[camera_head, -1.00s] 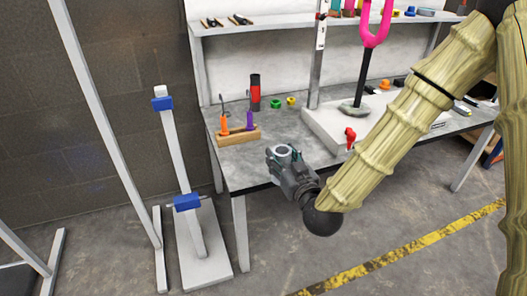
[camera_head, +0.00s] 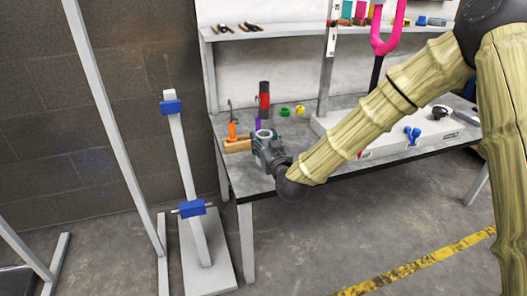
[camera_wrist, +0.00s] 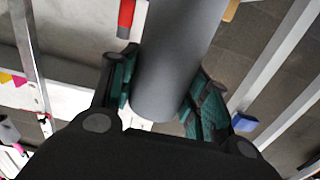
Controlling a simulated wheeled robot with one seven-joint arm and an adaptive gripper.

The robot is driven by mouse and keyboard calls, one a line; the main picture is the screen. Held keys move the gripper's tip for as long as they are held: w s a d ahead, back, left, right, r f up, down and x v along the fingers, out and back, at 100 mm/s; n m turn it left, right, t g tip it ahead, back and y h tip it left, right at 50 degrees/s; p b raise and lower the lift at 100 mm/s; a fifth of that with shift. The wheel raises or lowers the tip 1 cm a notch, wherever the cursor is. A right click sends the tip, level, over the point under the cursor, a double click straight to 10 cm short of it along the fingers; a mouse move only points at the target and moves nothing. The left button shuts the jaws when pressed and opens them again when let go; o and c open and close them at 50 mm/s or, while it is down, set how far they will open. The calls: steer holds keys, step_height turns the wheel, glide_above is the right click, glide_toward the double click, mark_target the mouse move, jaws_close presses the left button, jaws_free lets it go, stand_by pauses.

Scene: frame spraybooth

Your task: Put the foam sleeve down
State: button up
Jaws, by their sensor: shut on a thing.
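The foam sleeve is a grey hollow cylinder. In the head view its ring-shaped top (camera_head: 264,134) shows upright in my gripper (camera_head: 263,142). In the wrist view the sleeve (camera_wrist: 175,60) runs up between the two green-padded fingers of my gripper (camera_wrist: 168,82), with a finger against each side. The gripper is at the left front part of the grey workbench (camera_head: 240,175), beside the wooden tool block. The sleeve's lower part is hidden in the head view, so I cannot tell its height above the bench.
The wooden block (camera_head: 235,146) holds an orange-handled tool (camera_head: 232,131). A red and black cylinder (camera_head: 264,100) and green and yellow rings (camera_head: 284,112) stand behind. A blue-clamped stand (camera_head: 184,180) is left of the bench. A white base (camera_head: 435,128) occupies the right.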

steer(key=shift+w+a+f+b, duration=0.15)
steer(key=shift+f+b, duration=0.6)
steer(key=shift+f, duration=1.05)
steer(key=shift+f, duration=0.1)
steer(key=o, duration=1.1)
